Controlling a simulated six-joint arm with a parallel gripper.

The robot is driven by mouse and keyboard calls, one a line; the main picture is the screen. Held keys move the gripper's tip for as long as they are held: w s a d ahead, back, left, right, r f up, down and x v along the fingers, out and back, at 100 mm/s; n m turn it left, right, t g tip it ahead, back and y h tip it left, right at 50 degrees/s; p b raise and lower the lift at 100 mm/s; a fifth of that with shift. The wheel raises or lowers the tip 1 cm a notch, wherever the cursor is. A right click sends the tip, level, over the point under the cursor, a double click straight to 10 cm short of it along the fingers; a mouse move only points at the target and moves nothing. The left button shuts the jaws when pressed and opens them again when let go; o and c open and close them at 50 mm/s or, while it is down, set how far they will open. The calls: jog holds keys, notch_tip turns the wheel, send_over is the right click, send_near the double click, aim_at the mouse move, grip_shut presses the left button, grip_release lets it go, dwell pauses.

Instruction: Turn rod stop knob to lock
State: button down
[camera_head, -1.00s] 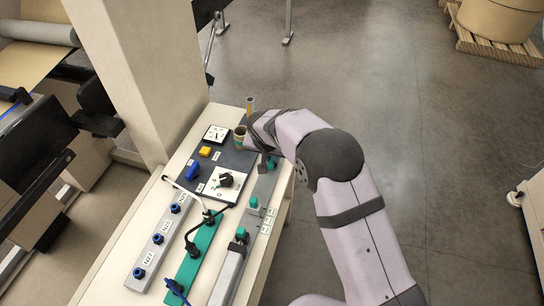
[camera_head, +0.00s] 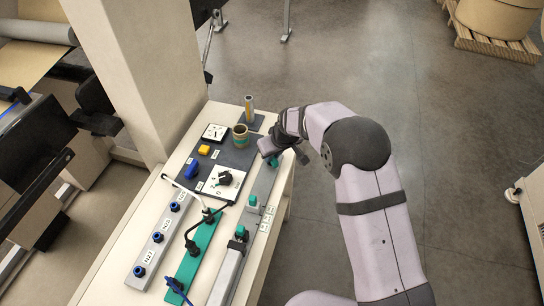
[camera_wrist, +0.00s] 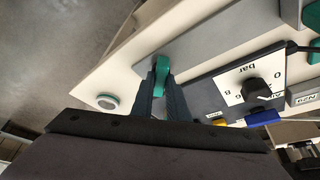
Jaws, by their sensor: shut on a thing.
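My gripper (camera_wrist: 161,82) is shut on a teal knob (camera_wrist: 161,63) at the end of a grey rail (camera_wrist: 215,38); in the wrist view one dark finger lies on each side of it. In the head view my gripper (camera_head: 271,153) is low over the far end of the rail (camera_head: 262,187), and the teal knob (camera_head: 273,161) shows just under it. The fingers partly hide the knob, and I cannot read any lock mark on it.
A dark panel (camera_head: 218,158) with a black dial (camera_head: 225,177), yellow button (camera_head: 204,150) and blue knob (camera_head: 192,169) lies left of the rail. A striped cup (camera_head: 240,136) and post (camera_head: 249,108) stand beyond. More teal knobs (camera_head: 253,201) sit nearer.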

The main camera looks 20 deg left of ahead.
jog(key=n+b, duration=0.2)
jog(key=b, duration=0.1)
jog(key=n+g+b, duration=0.1)
jog(key=shift+w+d+f+n+y, duration=0.1)
jog(key=shift+w+f+n+y, duration=0.1)
jog(key=shift+f+n+y, duration=0.1)
jog(key=n+b, duration=0.1)
jog(key=n+g+b, duration=0.1)
jog(key=n, duration=0.1)
jog(key=n+b, duration=0.1)
jog(key=shift+r+n+g+y, duration=0.3)
jog(key=shift+g, duration=0.1)
jog(key=c, duration=1.7)
grip_release()
jog(key=shift+b+v, duration=0.75)
jog(key=shift+v, duration=2.95)
